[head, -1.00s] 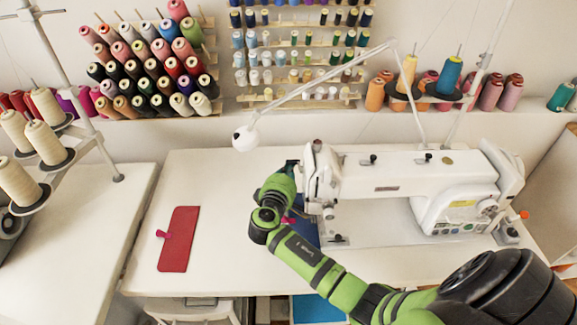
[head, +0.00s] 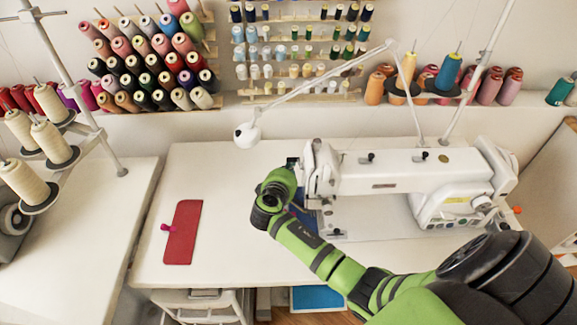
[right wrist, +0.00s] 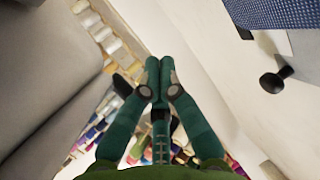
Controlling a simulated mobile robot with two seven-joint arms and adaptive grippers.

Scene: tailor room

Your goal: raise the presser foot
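The white sewing machine (head: 400,172) stands on the white table, its needle head (head: 322,172) at the left end. Dark blue cloth (head: 308,222) lies under the head and also shows in the right wrist view (right wrist: 275,12). My right gripper (head: 291,163) is at the left, rear side of the head, mostly hidden by my wrist. In the right wrist view the green fingertips (right wrist: 159,66) are together with nothing visible between them. A black knob-ended part (right wrist: 276,78) shows right of the fingers, apart from them. I cannot make out the presser foot or its lever. My left gripper is not in view.
A red cloth piece (head: 184,232) with a magenta clip (head: 167,227) lies left on the table. A lamp (head: 247,134) overhangs the table behind my wrist. Thread cones (head: 52,142) stand at the left. The table between red cloth and machine is clear.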

